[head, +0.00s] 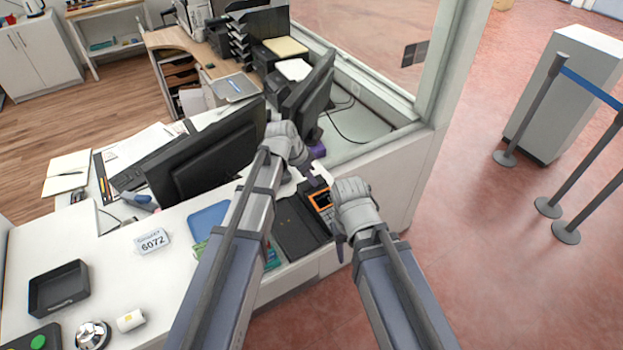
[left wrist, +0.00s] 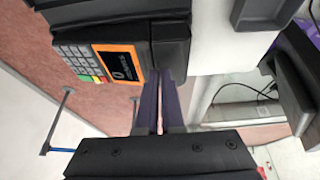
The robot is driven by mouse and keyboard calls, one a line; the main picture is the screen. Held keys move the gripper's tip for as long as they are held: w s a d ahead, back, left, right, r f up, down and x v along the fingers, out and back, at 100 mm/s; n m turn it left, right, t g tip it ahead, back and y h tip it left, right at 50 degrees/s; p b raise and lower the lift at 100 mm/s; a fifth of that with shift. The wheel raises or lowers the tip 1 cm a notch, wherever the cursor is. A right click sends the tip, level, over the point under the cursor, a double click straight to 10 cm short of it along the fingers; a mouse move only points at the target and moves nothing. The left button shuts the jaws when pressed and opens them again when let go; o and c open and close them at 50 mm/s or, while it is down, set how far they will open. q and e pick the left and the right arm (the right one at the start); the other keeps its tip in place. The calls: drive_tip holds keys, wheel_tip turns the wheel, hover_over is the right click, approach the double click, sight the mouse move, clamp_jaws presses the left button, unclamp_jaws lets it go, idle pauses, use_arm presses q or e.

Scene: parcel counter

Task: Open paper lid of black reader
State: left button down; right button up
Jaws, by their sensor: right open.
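The black reader (head: 322,201) has an orange-framed screen and stands at the counter's end between my grippers. In the left wrist view the reader (left wrist: 112,64) shows its keypad, lit screen and a black end section (left wrist: 170,46), which I take to be the paper lid; it looks closed. My left gripper (head: 311,172) is above the reader's far end. In the left wrist view its purple fingers (left wrist: 160,102) are nearly together, with nothing seen between, their tips by the black section's edge; contact is unclear. My right gripper (head: 340,246) is open at the reader's near right side.
A black flat tray-like pad (head: 295,230) lies left of the reader. A glass partition post (head: 452,70) rises beyond, and the counter edge drops to red floor at right.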

sight(306, 179)
use_arm(q)
drive_tip(key=shift+w, duration=0.15)
idle(0.3)
drive_tip(key=shift+w+a+r+g+h, duration=0.25)
drive_tip(key=shift+w+a+g+h, duration=0.15)
drive_tip(key=shift+g, duration=0.3)
drive_tip(key=shift+w+a+r+n+g+h, duration=0.1)
drive_tip(key=shift+w+a+n+g+h, duration=0.15)
drive_tip(key=shift+w+g+h, duration=0.2)
drive_tip(key=shift+w+a+r+n+g+h+b, duration=0.1)
drive_tip(key=shift+w+a+n+g+h+b, duration=0.3)
drive_tip(key=shift+g, duration=0.45)
drive_tip(key=shift+w+a+r+g+h+b, duration=0.15)
drive_tip(key=shift+w+a+g+h+b, duration=0.15)
drive_tip(key=shift+g+h+b, duration=0.45)
drive_tip(key=c, duration=1)
unclamp_jaws()
drive_tip(key=shift+d, duration=0.1)
drive_tip(key=shift+c, duration=0.2)
